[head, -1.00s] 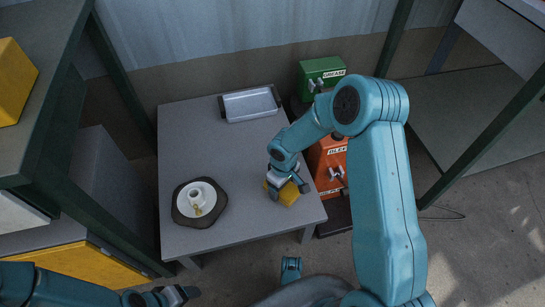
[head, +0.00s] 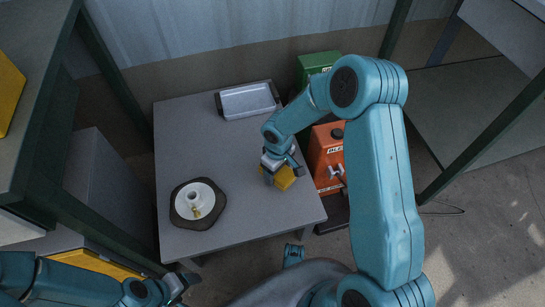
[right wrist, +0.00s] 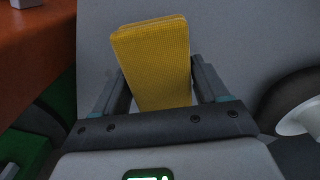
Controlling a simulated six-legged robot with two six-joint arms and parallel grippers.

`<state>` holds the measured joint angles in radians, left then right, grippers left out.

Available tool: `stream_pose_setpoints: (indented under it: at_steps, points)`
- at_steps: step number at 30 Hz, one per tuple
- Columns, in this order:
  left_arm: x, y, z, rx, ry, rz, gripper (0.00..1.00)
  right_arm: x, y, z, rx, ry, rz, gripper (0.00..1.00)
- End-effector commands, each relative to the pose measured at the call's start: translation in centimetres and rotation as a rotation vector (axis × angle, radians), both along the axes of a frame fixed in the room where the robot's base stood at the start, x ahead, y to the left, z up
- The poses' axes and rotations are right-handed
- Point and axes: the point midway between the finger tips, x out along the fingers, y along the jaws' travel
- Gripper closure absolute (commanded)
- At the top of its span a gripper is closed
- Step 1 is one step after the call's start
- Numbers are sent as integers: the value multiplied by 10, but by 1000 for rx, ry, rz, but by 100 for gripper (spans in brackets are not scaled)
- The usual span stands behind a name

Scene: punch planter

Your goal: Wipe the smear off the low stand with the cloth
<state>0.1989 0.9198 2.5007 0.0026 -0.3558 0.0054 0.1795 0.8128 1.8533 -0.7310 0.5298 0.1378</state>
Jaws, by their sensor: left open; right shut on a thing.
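The yellow folded cloth (head: 286,178) is in my right gripper (head: 279,172), over the right part of the grey low table (head: 235,215). The right wrist view shows the cloth (right wrist: 155,62) between both fingers (right wrist: 158,88). I cannot tell whether it touches the tabletop. A dark angular plate (head: 183,216) at the left of the table bears a white round piece (head: 187,203) with a raised hub. A small ochre mark (head: 197,213) shows on the white piece; I cannot tell if it is the smear. My left gripper (head: 181,284) is open and empty off the table's front left.
A metal tray (head: 247,101) lies at the table's back. An orange box (head: 325,157) and a green box (head: 320,65) stand right of the table. Shelving (head: 50,120) rises at the left. The middle of the tabletop is clear.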

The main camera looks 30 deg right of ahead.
Motion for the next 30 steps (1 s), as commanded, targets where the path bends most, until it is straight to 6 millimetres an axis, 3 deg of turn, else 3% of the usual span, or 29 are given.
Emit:
stream_pose_setpoints:
  at_steps: [18,30]
  points:
    - [-7,-7,35,-6,13,-29,29,8,4,54,-1,0,-3,55]
    - [-8,-8,35,-6,13,-32,29,9,4,56,0,0,-3,55]
